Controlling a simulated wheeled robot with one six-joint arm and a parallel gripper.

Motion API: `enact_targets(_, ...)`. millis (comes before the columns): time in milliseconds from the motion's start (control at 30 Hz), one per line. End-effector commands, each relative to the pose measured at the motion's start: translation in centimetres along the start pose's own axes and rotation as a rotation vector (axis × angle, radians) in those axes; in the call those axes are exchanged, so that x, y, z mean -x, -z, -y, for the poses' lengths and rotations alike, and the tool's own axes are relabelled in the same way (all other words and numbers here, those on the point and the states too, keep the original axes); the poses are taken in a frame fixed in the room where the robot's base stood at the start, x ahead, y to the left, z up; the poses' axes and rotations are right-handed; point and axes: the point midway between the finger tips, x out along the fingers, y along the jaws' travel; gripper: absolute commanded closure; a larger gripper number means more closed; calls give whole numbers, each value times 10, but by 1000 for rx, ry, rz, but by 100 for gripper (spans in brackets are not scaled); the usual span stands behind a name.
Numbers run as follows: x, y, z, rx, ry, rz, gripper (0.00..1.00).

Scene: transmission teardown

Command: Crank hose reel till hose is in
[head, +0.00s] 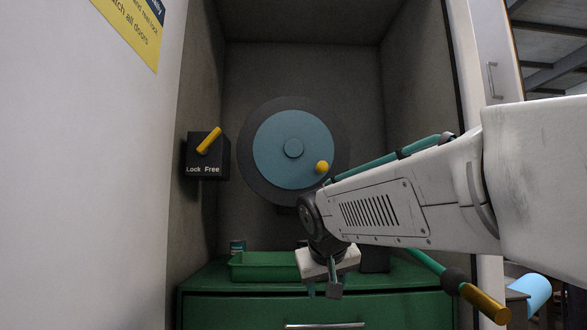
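The hose reel (278,160) is a blue disc with a dark rim on the back wall of the cabinet. Its yellow crank knob (321,167) sits at the disc's lower right. A teal hose (425,261) shows below my arm and runs down right to a dark fitting with a brass-yellow end (484,303). My arm hides the stretch between reel and hose. My gripper (323,288) points down in front of the green cabinet, below and apart from the knob. Its fingers look apart, with nothing seen between them.
A dark box (208,165) marked Lock and Free is on the left wall; its yellow lever (209,140) leans up right, toward Free's side. A green tray (265,268) and small can (237,247) stand on the green cabinet (235,308). The cabinet's side walls flank the reel.

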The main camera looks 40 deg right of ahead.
Motion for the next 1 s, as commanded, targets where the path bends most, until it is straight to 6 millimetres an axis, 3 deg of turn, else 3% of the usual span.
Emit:
enact_targets(33, 6, 51, -29, -49, -59, -123, 49)
enact_targets(100, 25, 114, -60, -98, -116, -302, 49)
enact_targets(200, 63, 186, -88, -136, -149, -538, 49)
enact_targets(300, 104, 231, -91, -146, -128, -721, 49)
enact_targets(367, 119, 243, -90, -152, -108, -785, 49)
enact_targets(467, 122, 250, -86, -172, -78, -823, 49)
enact_targets(1000, 73, 299, -95, -182, -73, -819, 49)
